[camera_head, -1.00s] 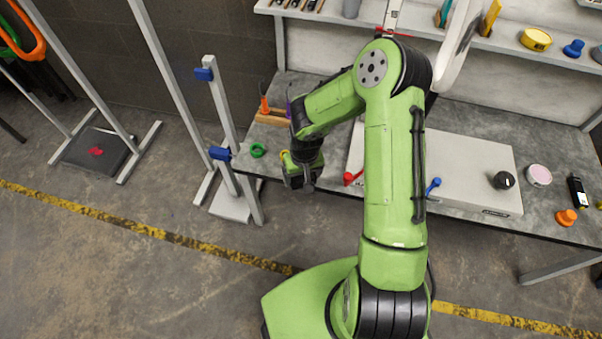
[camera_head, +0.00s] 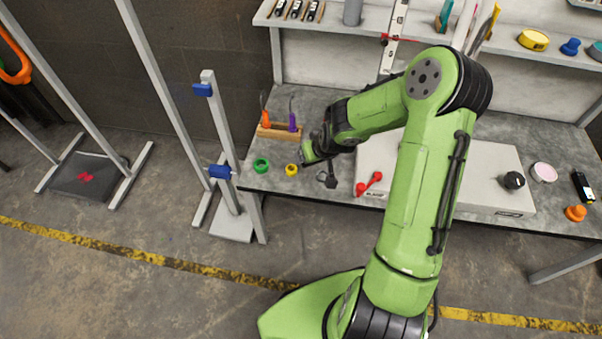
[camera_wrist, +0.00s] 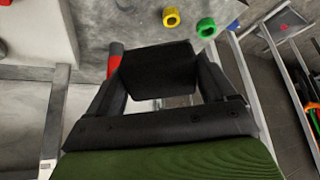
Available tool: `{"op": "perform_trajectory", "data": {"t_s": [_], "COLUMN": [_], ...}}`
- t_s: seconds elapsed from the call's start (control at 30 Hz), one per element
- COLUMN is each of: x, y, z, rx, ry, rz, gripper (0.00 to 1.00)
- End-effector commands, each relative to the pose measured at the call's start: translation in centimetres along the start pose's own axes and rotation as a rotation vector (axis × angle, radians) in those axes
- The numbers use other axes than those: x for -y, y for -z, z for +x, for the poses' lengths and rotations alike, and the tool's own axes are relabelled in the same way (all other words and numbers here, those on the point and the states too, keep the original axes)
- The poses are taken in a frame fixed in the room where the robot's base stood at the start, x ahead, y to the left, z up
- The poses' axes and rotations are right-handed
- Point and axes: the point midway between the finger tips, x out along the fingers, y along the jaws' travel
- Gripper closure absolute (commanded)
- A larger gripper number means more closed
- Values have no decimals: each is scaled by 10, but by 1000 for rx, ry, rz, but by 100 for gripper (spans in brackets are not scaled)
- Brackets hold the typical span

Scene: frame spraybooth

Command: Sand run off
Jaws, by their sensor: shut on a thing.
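My gripper (camera_wrist: 157,100) is shut on a dark, flat-faced block (camera_wrist: 157,72), which fills the space between the two fingers in the wrist view. In the head view, a small dark shape (camera_head: 327,180) shows below my wrist, over the front edge of the grey workbench (camera_head: 350,207); I cannot tell whether it is the block or the fingers. The end of my arm is right of the yellow ring (camera_head: 291,169) and green ring (camera_head: 261,165). I cannot make out a paint run in either view.
A wooden rack (camera_head: 280,131) with orange and purple tools stands behind the rings. A grey stand with blue clamps (camera_head: 220,172) is left of the bench. The floor in front is open.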

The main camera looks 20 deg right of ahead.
Motion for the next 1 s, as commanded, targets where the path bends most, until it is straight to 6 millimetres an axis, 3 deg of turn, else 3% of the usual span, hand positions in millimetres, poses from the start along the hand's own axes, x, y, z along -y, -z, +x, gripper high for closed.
{"op": "perform_trajectory", "data": {"t_s": [0.17, 0.37, 0.57, 0.7, 0.83, 1.0], "x": [-52, -125, -201, -245, -273, -288], "y": [18, 34, 30, 14, -5, -18], "z": [-20, -68, -140, -195, -239, -269], "rx": [-222, -544, -838, -985, -1069, -1115], "ry": [-16, -63, -193, -325, -444, -526], "rz": [19, 63, 134, 187, 227, 254], "gripper": [40, 40, 40, 40, 40, 40]}}
